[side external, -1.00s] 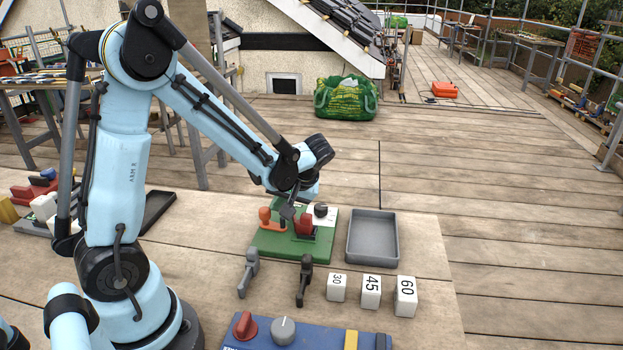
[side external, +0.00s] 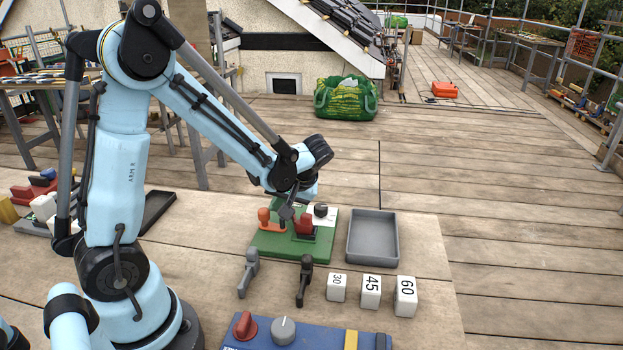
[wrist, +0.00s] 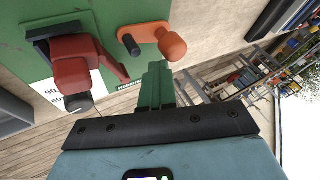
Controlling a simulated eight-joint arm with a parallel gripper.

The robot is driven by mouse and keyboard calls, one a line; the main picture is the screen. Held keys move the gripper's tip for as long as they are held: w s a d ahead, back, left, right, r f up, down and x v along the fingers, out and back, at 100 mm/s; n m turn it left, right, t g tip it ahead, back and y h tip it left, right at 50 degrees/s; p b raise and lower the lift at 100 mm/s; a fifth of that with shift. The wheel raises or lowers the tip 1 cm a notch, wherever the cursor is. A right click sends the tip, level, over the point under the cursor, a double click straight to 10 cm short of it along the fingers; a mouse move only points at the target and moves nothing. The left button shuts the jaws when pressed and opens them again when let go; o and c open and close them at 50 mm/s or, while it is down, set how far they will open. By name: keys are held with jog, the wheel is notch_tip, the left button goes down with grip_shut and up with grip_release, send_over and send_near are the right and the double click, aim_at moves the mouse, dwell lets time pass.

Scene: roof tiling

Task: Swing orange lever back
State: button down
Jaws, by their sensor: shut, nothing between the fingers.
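The orange lever (side external: 268,222) with its rounded knob stands at the left of the green board (side external: 268,245). In the wrist view the lever (wrist: 145,33) runs from a dark pivot to the orange knob (wrist: 172,46). My gripper (wrist: 156,68) is shut and empty. Its green fingertips appear just below the knob in the wrist view; whether they touch it I cannot tell. In the side view my wrist hangs over the board, between the orange lever and the red lever (side external: 304,224), and my fingertips are hard to make out.
The red lever (wrist: 85,65) stands close by on the same board. A grey tray (side external: 372,262) lies right of the board.

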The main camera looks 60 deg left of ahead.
jog(key=shift+s+d+r, duration=0.1)
jog(key=shift+s+r, duration=0.05)
jog(key=shift+s, duration=0.75)
dwell(0.5)
jog(key=shift+s+d+n+g, duration=0.15)
jog(key=shift+n+g, duration=0.25)
jog(key=shift+n, duration=0.1)
jog(key=shift+s+d+n, duration=0.1)
jog(key=shift+n, duration=0.2)
dwell(1.3)
jog(key=w, duration=0.1)
jog(key=w+a, duration=0.2)
jog(key=w, duration=0.1)
jog(key=shift+r, duration=0.1)
jog(key=w+d+r, duration=0.1)
jog(key=w+r, duration=0.4)
jog(key=r, duration=0.3)
jog(key=shift+w+d, duration=0.2)
jog(key=shift+d, duration=0.15)
jog(key=shift+r, duration=0.1)
